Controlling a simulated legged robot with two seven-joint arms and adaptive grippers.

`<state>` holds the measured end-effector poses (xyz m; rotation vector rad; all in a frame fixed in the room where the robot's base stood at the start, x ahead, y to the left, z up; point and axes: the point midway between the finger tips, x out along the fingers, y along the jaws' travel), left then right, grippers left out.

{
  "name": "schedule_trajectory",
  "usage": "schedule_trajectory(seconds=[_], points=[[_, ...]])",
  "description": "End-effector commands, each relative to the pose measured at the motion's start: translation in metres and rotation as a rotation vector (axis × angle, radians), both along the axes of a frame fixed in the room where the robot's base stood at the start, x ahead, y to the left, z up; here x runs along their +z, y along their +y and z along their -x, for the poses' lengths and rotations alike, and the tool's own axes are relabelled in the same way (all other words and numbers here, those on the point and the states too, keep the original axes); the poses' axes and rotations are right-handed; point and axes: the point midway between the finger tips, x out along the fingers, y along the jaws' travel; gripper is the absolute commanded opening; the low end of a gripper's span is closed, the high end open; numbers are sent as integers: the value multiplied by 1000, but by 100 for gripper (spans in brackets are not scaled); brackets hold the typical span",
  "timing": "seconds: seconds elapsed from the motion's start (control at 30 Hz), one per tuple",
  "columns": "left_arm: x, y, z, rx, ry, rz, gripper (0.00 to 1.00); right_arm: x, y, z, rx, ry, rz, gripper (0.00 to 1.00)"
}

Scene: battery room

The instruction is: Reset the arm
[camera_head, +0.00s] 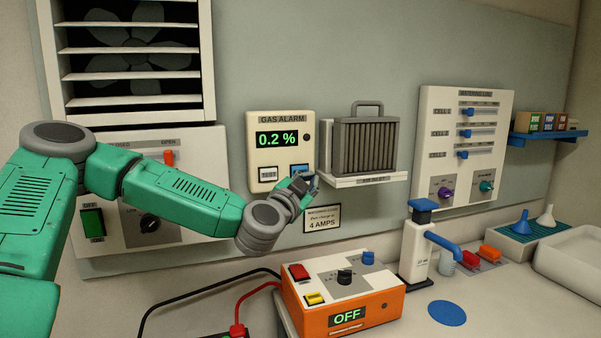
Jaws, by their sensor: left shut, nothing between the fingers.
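My left arm (175,193), green with grey joints, reaches in from the left. My left gripper (306,182) is shut and empty. It is at the lower right of the cream gas alarm (257,124), in front of or at its blue button (299,170), which it partly hides. I cannot tell whether it touches the button. The alarm display reads 0.2 %. My right arm and gripper are not in view.
An orange charger (375,307) reading OFF stands below the gripper, with black and red cables. A filter with a handle (366,146) sits on a shelf to the right. A white pump bottle (416,250) stands on the bench. A louvred fan (137,75) is at upper left.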

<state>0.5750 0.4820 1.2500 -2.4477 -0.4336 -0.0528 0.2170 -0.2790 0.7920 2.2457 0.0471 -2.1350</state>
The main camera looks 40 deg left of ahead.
Motion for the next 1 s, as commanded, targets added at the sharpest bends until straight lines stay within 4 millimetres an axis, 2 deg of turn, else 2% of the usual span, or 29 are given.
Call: schedule_trajectory(seconds=[0.2, 1.0], points=[[0, -10, 6, 1, 1, 0, 0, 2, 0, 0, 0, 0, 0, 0], [-1, -10, 6, 0, 0, 0, 0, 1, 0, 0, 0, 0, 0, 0]])
